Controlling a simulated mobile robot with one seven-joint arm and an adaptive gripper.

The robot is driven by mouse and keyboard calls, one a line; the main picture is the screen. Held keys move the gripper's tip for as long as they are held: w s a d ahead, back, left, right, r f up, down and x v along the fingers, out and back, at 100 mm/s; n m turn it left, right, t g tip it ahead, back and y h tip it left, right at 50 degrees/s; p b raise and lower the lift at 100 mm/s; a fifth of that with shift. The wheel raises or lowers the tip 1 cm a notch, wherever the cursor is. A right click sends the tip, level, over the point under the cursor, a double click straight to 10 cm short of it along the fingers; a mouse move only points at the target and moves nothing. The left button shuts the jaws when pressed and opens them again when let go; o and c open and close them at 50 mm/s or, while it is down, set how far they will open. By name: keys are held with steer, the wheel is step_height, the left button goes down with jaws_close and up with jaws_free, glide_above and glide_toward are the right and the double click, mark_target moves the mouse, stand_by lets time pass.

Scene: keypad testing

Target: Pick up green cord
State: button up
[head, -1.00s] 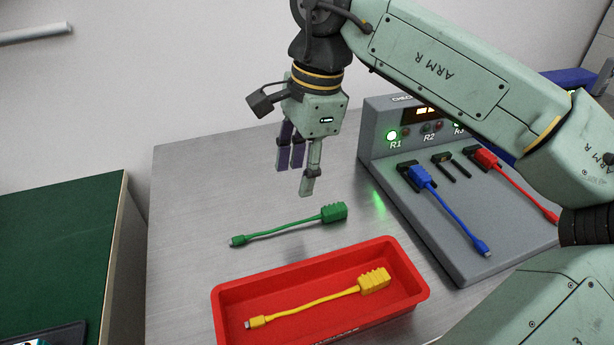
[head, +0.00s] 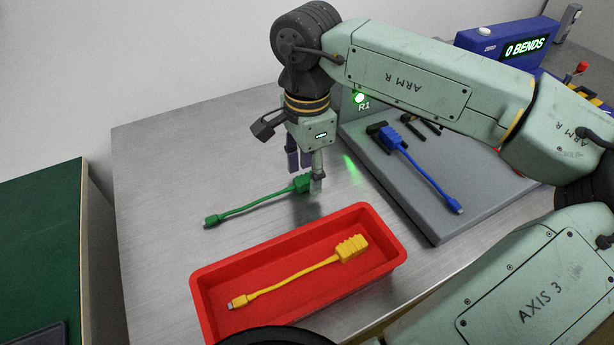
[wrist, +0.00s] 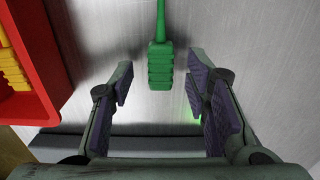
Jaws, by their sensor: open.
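The green cord (head: 256,204) lies on the metal table behind the red tray, its ribbed plug at the right end. In the wrist view the green plug (wrist: 161,66) sits between and just ahead of the two finger pads, with the thin cord running away from it. My gripper (head: 306,172) points down at the plug end. In the wrist view my gripper (wrist: 162,100) is open, with a gap on each side of the plug. In the head view part of the plug is hidden by a finger.
A red tray (head: 205,290) holding a yellow cord (head: 300,275) stands close in front. A grey checker unit (head: 430,220) with a blue cord (head: 425,175) stands to the right. A blue box reading "0 BENDS" (head: 490,45) is at the back right. The table's left side is clear.

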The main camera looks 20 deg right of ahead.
steer(key=shift+f, duration=0.65)
steer(key=shift+c, duration=0.5)
jaws_close()
